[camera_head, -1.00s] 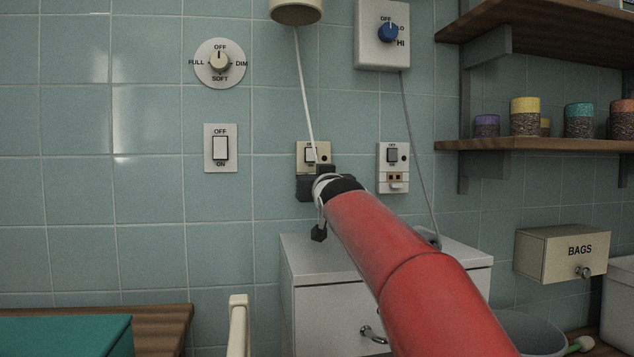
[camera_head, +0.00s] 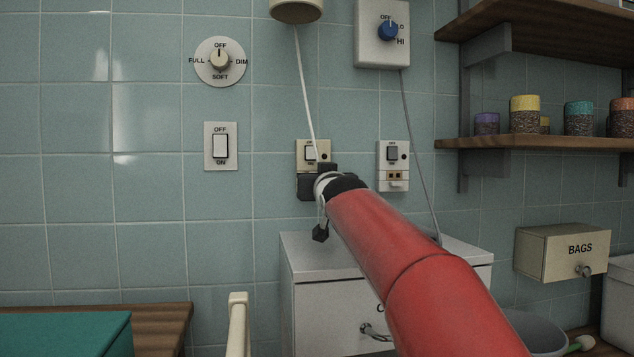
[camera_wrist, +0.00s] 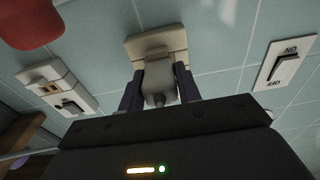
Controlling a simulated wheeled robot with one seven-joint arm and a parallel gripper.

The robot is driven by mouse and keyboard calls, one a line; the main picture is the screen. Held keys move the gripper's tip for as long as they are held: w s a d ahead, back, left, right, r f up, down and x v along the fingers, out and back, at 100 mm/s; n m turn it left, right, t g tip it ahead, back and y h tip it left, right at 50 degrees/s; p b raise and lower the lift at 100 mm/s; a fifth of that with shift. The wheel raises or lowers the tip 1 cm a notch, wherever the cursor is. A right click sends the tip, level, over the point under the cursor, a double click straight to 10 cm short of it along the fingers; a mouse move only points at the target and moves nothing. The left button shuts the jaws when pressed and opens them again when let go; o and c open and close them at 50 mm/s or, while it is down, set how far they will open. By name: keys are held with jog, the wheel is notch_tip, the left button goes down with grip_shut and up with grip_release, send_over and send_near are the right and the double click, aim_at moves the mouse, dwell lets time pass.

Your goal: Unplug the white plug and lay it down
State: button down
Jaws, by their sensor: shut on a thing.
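The white plug (camera_wrist: 159,84) is between the two fingers of my gripper (camera_wrist: 158,74) in the wrist view. My gripper is shut on it. The plug is right at the cream socket plate (camera_wrist: 158,45); I cannot tell how far its pins are in. In the head view my gripper (camera_head: 318,186) is at the lower part of the same socket plate (camera_head: 313,151) and hides the plug. A white cord (camera_head: 304,85) runs from the beige fixture (camera_head: 296,10) above down to the socket.
A second socket (camera_head: 393,166) is to the right, with empty slots. A switch (camera_head: 221,146) and dial (camera_head: 220,61) are on the left. A cabinet with a bare top (camera_head: 312,248) stands below my gripper. Shelves with jars (camera_head: 525,114) are at right.

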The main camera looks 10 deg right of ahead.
jog(key=s+b, duration=0.1)
jog(key=s, duration=0.1)
jog(key=s+b, duration=0.1)
jog(key=s, duration=0.1)
jog(key=shift+s+f, duration=0.2)
jog(key=shift+s, duration=0.1)
dwell(0.5)
jog(key=shift+s, duration=0.15)
dwell(0.4)
jog(key=s+b, duration=0.1)
jog(key=s, duration=0.1)
jog(key=s+b, duration=0.1)
jog(key=s, duration=0.1)
jog(key=s+a+b, duration=0.1)
jog(key=s, duration=0.1)
jog(key=shift+b, duration=0.3)
jog(key=shift+r+p, duration=0.15)
jog(key=shift+p, duration=0.2)
jog(key=g+p, duration=0.5)
jog(key=p, duration=0.8)
jog(key=shift+w, duration=0.1)
dwell(1.0)
jog(key=shift+g+p, duration=0.9)
jog(key=shift+p, duration=0.1)
